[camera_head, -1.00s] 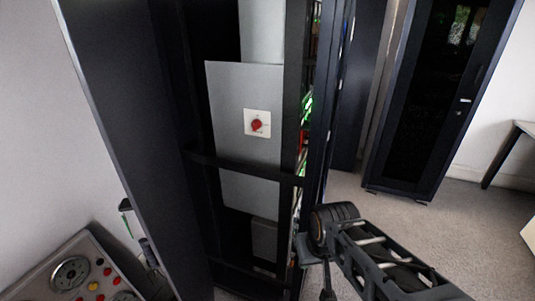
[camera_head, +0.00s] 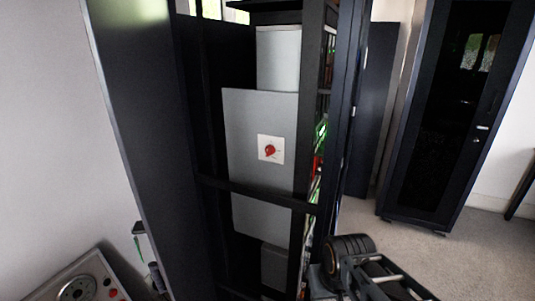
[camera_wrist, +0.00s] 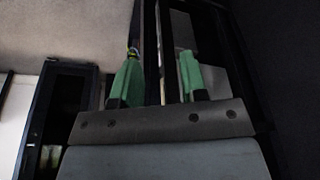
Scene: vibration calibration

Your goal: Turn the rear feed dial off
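The feed dial (camera_head: 270,150) is a red knob on a white square plate. It is fixed to a grey panel (camera_head: 250,110) inside an open black rack. The knob looks slanted, but its marks are too small to read. My arm shows low in the head view, right of the rack and well below the dial; its end is not clear there. In the wrist view my gripper (camera_wrist: 158,72) has two green fingers standing apart with nothing between them. The dial cannot be made out in the wrist view.
A black crossbar (camera_head: 255,192) runs across the rack below the dial. The rack's tall side panel (camera_head: 150,100) stands to its left. A control box (camera_head: 85,280) with round knobs is at lower left. A dark cabinet (camera_head: 450,120) stands at right, with bare carpet (camera_head: 400,245) before it.

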